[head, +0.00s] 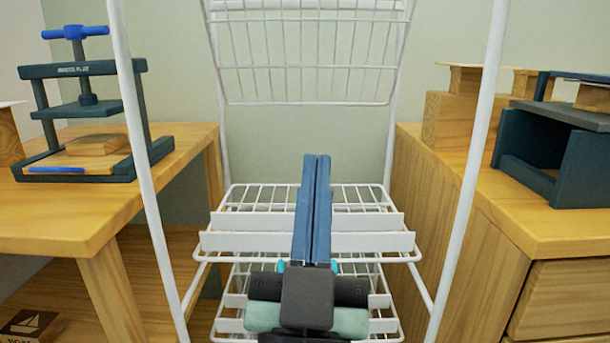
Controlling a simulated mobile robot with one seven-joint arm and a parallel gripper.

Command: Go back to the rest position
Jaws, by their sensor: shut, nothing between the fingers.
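My gripper (315,165) is in the middle of the head view, pointing away from me. Its two long blue fingers lie side by side with no gap, shut and empty. Behind the fingers, in the picture, is a white wire rack (222,241) with several shelves. The fingers cross in front of its middle shelf, and their tips reach slightly above that shelf's back edge. I cannot tell whether the fingers are over the shelf or still in front of it.
A wooden table (60,215) on the left bears a dark press (85,70) with a blue handle. A wooden cabinet (560,228) on the right bears a dark blue box-like stand (575,160) and wooden blocks (450,121). The rack's white posts (470,160) rise close on both sides.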

